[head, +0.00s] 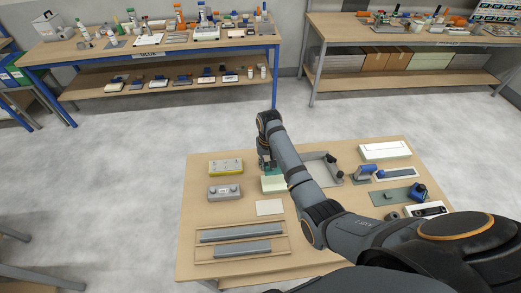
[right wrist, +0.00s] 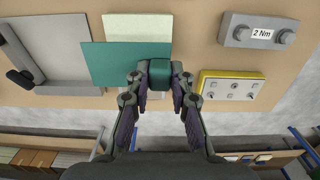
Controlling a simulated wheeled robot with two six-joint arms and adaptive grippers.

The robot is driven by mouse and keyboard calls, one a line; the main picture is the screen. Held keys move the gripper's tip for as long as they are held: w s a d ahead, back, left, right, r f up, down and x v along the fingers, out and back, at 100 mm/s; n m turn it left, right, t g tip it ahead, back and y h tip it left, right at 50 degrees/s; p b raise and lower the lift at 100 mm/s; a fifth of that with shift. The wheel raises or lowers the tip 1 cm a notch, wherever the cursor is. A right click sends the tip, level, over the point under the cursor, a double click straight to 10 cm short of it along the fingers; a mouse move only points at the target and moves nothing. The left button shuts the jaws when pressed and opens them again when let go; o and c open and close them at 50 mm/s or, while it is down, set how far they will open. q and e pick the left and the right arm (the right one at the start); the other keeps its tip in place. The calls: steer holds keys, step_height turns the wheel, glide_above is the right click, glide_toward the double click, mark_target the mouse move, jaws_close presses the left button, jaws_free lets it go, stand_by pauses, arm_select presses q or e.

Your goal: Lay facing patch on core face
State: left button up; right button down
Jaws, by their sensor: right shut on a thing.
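My right gripper (head: 266,166) is over the back middle of the near table. In the right wrist view its fingers (right wrist: 160,82) are shut on a teal tab at the edge of a flat teal sheet, which I take as the facing patch (right wrist: 112,62). The pale green block, which I take as the core (right wrist: 137,26), lies under the sheet and shows beyond it and below it. The sheet sticks out past the block to the left. I cannot tell whether they touch. The core (head: 274,185) also shows in the head view. My left gripper is not in view.
A yellow-edged box (head: 226,167) and a grey knobbed box (head: 225,193) stand left of the core. A grey frame (head: 322,166) stands to its right. A pale sheet (head: 269,208) and a tray with grey bars (head: 240,254) lie in front.

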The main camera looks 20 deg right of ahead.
steer(key=shift+r, duration=0.15)
steer(key=shift+s+r, duration=0.2)
steer(key=shift+s, duration=0.1)
steer(key=shift+w+f, duration=0.2)
steer(key=shift+f, duration=0.4)
steer(key=b, duration=0.2)
glide_above(267, 183)
step_height(267, 183, down, 5)
steer(key=shift+r, duration=0.2)
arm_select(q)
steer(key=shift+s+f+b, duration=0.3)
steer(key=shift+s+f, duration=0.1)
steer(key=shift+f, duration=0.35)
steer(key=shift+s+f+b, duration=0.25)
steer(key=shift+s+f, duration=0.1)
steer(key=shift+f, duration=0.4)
arm_select(e)
steer(key=shift+w+f, duration=0.1)
steer(key=shift+f, duration=0.95)
steer(key=shift+p, duration=0.4)
arm_select(q)
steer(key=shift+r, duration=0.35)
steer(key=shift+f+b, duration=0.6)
steer(key=shift+b, duration=0.05)
arm_select(e)
steer(key=shift+f, duration=1.25)
